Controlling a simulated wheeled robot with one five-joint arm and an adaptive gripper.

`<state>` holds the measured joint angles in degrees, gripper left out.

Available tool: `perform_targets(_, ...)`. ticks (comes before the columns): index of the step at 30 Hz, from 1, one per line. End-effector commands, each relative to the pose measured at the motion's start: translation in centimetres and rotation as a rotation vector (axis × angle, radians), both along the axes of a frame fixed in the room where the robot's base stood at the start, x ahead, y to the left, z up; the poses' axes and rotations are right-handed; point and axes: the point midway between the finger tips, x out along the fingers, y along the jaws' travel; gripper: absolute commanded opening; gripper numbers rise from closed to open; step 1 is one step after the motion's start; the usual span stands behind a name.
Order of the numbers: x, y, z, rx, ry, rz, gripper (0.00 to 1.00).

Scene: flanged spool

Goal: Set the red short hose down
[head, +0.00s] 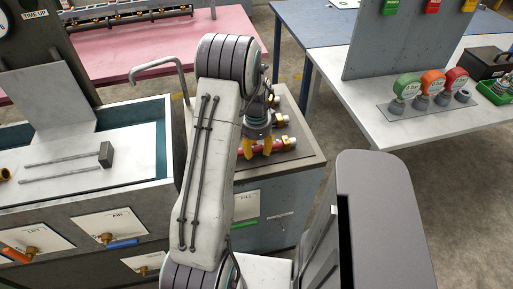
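The red short hose (277,147) has a brass fitting at its right end and lies roughly level across the picture, at or just above the grey top of a cabinet. My gripper (258,148) points down at it with two yellow fingertips, one left and one right, with a gap between them. The fingertips overlap the hose in this view. Whether they press on it, and whether the hose touches the cabinet top, cannot be told. My arm hides the hose's left end.
More brass-ended hoses (280,121) lie just behind on the cabinet top (305,158). A water tank (80,178) with a bent pipe stands left. A bench with gauges (407,87) stands right. Bare cabinet top shows in front of the hose.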

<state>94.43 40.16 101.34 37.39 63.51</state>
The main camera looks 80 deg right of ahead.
Motion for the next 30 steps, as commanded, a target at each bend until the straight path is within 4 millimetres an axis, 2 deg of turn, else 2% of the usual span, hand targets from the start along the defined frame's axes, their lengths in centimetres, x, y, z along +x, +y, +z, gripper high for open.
perform_targets(1,0.0,0.0,0.0,0.0,0.0,0.0,0.45)
perform_targets(6,0.0,0.0,0.0,0.0,0.0,0.0,0.6)
perform_targets(17,0.0,0.0,0.5,-0.002,0.0,0.0,0.6)
perform_targets(26,0.0,-0.1,3.8,-0.008,0.0,0.0,0.6)
perform_targets(30,-0.1,0.0,6.1,-0.007,0.001,0.0,0.6)
